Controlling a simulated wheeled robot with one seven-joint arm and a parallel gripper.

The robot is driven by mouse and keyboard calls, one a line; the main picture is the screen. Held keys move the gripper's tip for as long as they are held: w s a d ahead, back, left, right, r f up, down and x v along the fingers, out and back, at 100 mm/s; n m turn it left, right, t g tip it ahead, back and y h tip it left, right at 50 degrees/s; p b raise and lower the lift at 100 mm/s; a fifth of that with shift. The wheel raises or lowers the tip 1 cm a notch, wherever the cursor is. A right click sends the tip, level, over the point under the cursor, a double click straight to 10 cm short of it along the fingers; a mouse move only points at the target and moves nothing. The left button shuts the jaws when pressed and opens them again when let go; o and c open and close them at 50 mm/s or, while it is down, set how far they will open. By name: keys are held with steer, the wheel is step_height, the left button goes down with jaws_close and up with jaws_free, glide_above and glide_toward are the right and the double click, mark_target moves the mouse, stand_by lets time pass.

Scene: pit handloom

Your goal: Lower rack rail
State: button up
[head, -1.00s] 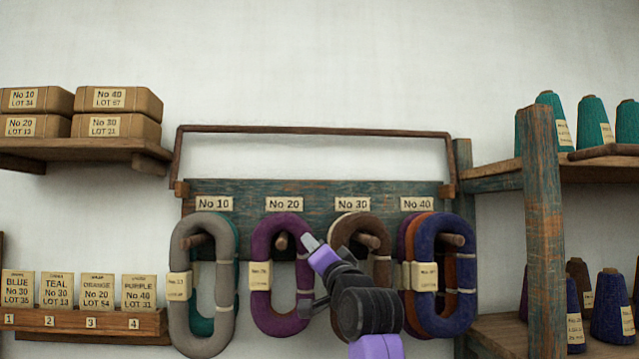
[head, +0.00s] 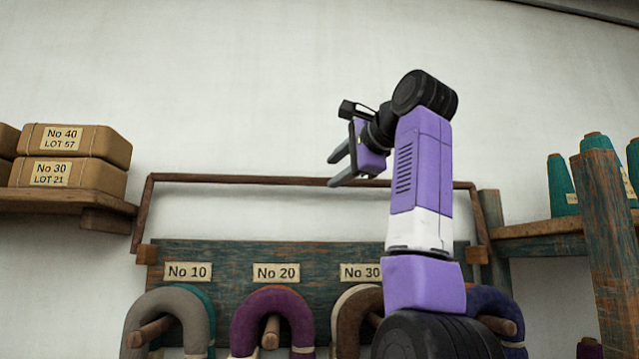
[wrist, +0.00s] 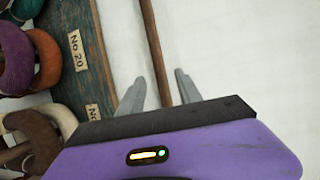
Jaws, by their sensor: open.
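The rack rail (head: 245,179) is a thin brown wooden bar, raised above the worn teal rack board (head: 215,252). Its side arms rise from wooden blocks at the board's ends. My gripper (head: 334,169) is open and empty at the rail's height, with its lower finger overlapping the rail in the head view. In the wrist view the rail (wrist: 152,40) runs between the two spread fingers of my gripper (wrist: 160,88). There is pale gap on both sides of it. I cannot tell whether the fingers are around the rail or in front of it.
Yarn hanks, grey (head: 150,312), purple (head: 272,303) and others, hang on pegs below the number labels. My arm hides the rack's right part. A shelf with boxes (head: 75,155) is at left; a post (head: 612,230) and shelf with teal cones are at right. The wall above is clear.

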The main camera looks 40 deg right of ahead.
mark_target(323, 179)
steer(key=p+x, duration=0.2)
steer(key=x, duration=0.4)
steer(key=shift+w+d+p, duration=0.1)
steer(key=shift+p, duration=0.25)
steer(key=shift+w+d+f, duration=0.1)
steer(key=shift+w+f, duration=0.1)
steer(key=shift+w, duration=0.4)
jaws_close()
stand_by(0.5)
